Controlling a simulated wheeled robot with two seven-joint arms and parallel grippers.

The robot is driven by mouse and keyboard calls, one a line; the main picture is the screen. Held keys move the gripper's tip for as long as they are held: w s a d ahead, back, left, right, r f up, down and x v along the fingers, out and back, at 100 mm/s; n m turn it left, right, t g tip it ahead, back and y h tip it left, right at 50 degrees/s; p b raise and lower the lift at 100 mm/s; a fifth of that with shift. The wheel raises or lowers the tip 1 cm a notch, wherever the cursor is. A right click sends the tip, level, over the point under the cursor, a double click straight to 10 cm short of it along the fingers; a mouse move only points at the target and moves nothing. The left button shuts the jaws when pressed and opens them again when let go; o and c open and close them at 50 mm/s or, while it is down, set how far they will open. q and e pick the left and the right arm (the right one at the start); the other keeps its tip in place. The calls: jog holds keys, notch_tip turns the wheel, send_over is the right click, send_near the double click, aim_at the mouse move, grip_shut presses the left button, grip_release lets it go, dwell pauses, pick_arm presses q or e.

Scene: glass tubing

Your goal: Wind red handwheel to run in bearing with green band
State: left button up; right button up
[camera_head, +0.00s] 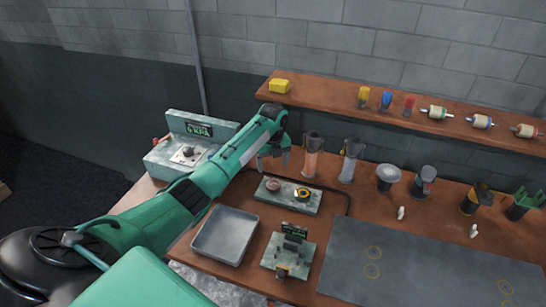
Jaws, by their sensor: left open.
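A cream roller-shaped part with a green band (435,112) lies on the wall shelf, left of one with a blue band (480,121) and one with a red band (524,131). I cannot clearly make out a red handwheel. A small red part (157,141) shows at the left of the grey-green gauge box (185,150), too small to name. My left gripper (272,162) is open and points down above the back of the bench, with no object visible between its fingers. It is apart from the banded parts. My right gripper is out of view.
A grey-green plate (310,205) with small round parts, an empty tray (225,236) and a small labelled fixture (289,254) are on the bench. Two upright tubes (312,158) (349,165) stand right of my gripper. The dark mat (430,270) is clear.

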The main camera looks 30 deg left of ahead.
pick_arm(q)
notch_tip(320, 180, up, 5)
jog(key=shift+f+b, duration=0.2)
jog(key=shift+b, duration=0.25)
jog(key=shift+f, duration=0.1)
